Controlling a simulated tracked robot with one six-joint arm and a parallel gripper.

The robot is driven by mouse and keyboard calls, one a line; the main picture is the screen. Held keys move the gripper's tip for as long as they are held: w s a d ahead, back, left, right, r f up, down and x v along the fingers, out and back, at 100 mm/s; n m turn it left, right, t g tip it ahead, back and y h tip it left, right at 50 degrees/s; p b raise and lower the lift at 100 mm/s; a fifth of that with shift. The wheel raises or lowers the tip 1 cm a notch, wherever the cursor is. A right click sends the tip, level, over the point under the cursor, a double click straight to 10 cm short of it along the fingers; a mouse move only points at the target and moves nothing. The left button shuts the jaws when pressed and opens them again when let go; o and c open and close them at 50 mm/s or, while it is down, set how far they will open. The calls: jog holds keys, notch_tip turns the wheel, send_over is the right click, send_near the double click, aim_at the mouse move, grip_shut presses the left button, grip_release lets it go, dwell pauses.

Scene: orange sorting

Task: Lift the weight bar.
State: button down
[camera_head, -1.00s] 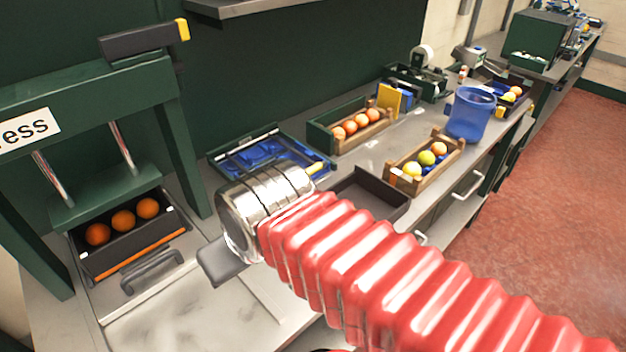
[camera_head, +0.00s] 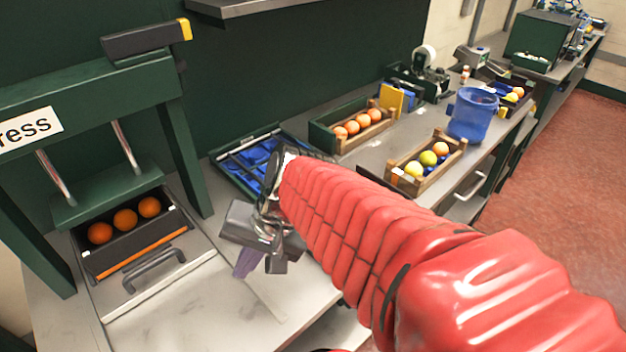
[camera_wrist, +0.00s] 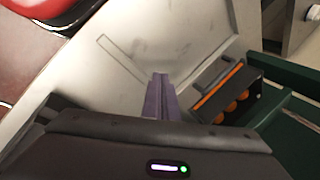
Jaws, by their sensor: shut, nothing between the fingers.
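A dark bar with a yellow end (camera_head: 145,40), which looks like the weight bar, lies across the top of the green press (camera_head: 85,95) at upper left in the head view. My gripper (camera_head: 243,272) is well below it and to its right, above the grey bench. Its purple fingers point down, are shut together and hold nothing. The closed fingers (camera_wrist: 160,80) also show in the wrist view, over the bench. The bar is not seen in the wrist view.
A drawer-like tray (camera_head: 130,235) with three oranges sits in the press; its handle faces the front. A blue-lined tray (camera_head: 225,170), wooden fruit crates (camera_head: 400,180) and a blue bucket (camera_head: 473,115) stand along the bench. The bench front (camera_head: 180,310) is clear.

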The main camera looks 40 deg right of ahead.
jog(key=w+d+f+m+t, duration=0.1)
jog(key=w+d+m+t, duration=0.1)
jog(key=d+m, duration=0.5)
jog(key=w+d+f+m+t, duration=0.1)
jog(key=w+d+m+t, duration=0.1)
jog(key=d+m, duration=0.5)
jog(key=w+d+m+t, duration=0.2)
jog(key=d+m+t, duration=0.2)
jog(key=d+m, duration=0.3)
jog(key=shift+w+d+f, duration=0.2)
jog(key=shift+d+f, duration=0.2)
jog(key=shift+d, duration=0.25)
jog(key=d+m+h, duration=0.1)
jog(key=d+m, duration=0.1)
jog(key=d, duration=0.1)
jog(key=s+d+m+t+h, duration=0.1)
jog(key=d+m, duration=0.1)
jog(key=s+d+f+m+t+h, duration=0.1)
jog(key=d, duration=0.2)
jog(key=shift+s+d+m, duration=0.25)
jog(key=shift+d+m, duration=0.05)
jog(key=shift+m, duration=0.1)
jog(key=shift+w, duration=0.1)
jog(key=x, duration=0.8)
jog(key=shift+w+a+f, duration=0.1)
jog(key=shift+w+f, duration=0.05)
jog(key=shift+w, duration=0.25)
jog(key=shift+w+f, duration=0.2)
jog(key=shift+w, duration=0.3)
